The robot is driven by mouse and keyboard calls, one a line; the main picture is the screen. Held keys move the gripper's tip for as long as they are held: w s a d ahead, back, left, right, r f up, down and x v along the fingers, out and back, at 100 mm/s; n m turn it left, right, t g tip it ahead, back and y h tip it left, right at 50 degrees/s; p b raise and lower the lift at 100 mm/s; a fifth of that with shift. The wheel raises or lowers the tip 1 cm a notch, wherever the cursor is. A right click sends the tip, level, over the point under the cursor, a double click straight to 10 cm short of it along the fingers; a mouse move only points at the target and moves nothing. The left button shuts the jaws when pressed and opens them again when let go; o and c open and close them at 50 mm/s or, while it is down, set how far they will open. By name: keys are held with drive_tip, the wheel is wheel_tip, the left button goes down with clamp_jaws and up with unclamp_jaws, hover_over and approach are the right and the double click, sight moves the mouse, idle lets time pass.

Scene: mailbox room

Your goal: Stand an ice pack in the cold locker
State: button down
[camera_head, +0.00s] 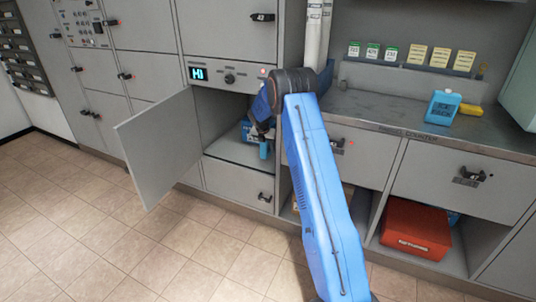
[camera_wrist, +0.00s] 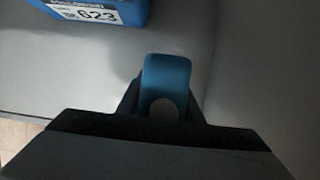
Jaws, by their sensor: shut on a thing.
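The cold locker (camera_head: 238,152) stands open, its door (camera_head: 160,140) swung out to the left under a lit display panel. My gripper (camera_head: 263,132) is inside the locker, shut on a blue ice pack (camera_head: 264,150). In the wrist view the held ice pack (camera_wrist: 166,78) shows as a narrow blue piece between the jaws; most of it is hidden. I cannot tell whether it touches the locker floor. A blue box (camera_wrist: 98,12) with a white label reading 623 stands close by at the upper left. Another light blue ice pack (camera_head: 442,107) stands on the counter.
The steel counter (camera_head: 390,118) holds a yellow item (camera_head: 471,109) beside the counter's ice pack. A red box (camera_head: 415,228) sits on the low shelf at right. Several cards line the ledge above the counter. The tiled floor (camera_head: 150,240) in front is clear.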

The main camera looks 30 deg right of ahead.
drive_tip(key=shift+f, duration=1.75)
drive_tip(key=shift+f, duration=0.1)
drive_tip(key=c, duration=1.3)
unclamp_jaws()
drive_tip(key=shift+o, duration=0.2)
